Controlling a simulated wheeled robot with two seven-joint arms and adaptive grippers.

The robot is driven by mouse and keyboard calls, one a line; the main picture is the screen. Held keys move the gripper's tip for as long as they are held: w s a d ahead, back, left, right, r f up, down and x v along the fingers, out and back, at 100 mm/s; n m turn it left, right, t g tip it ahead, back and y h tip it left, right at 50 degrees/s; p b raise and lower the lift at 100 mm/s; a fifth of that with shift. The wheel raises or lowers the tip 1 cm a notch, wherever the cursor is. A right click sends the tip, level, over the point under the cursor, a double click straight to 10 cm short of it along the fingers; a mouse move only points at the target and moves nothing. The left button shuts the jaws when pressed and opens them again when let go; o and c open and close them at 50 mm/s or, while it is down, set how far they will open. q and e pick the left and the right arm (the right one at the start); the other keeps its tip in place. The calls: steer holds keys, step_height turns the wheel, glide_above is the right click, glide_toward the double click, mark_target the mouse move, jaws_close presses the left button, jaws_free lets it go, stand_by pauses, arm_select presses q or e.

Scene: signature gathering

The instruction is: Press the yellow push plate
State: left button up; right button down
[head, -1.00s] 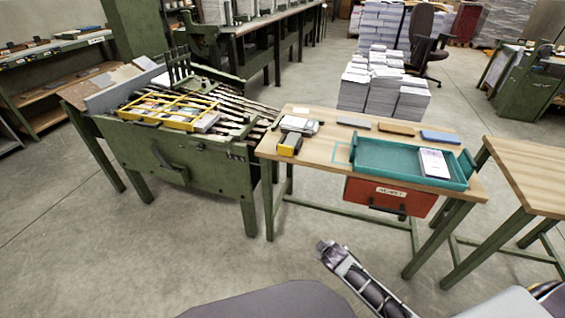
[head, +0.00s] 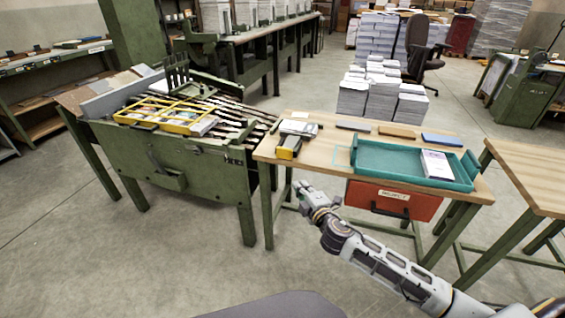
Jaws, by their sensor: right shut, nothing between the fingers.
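A small yellow plate (head: 288,148) with dark parts sits at the left front edge of the wooden table; it looks like the push plate. My right gripper (head: 299,188) is shut and empty. My left gripper is out of view.
A teal tray (head: 374,173) holding a pale booklet (head: 436,164) sits on the wooden table (head: 318,165), above an orange drawer (head: 375,200). A green machine (head: 190,160) with a yellow frame (head: 182,128) stands close to the left. Open floor lies in front.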

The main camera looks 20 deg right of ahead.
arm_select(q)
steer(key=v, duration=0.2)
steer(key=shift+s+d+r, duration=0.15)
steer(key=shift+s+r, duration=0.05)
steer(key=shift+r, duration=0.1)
arm_select(e)
steer(key=a+r+n+y, duration=0.1)
steer(key=s+a+r+n+y, duration=0.1)
steer(key=a+r+n, duration=0.1)
steer(key=shift+a+r+t, duration=0.2)
steer(key=shift+r+t, duration=0.05)
steer(key=shift+t, duration=0.15)
steer(key=shift+w, duration=0.2)
steer(key=shift+w+d+b, duration=0.2)
steer(key=shift+w+b, duration=1)
steer(key=shift+w, duration=5.2)
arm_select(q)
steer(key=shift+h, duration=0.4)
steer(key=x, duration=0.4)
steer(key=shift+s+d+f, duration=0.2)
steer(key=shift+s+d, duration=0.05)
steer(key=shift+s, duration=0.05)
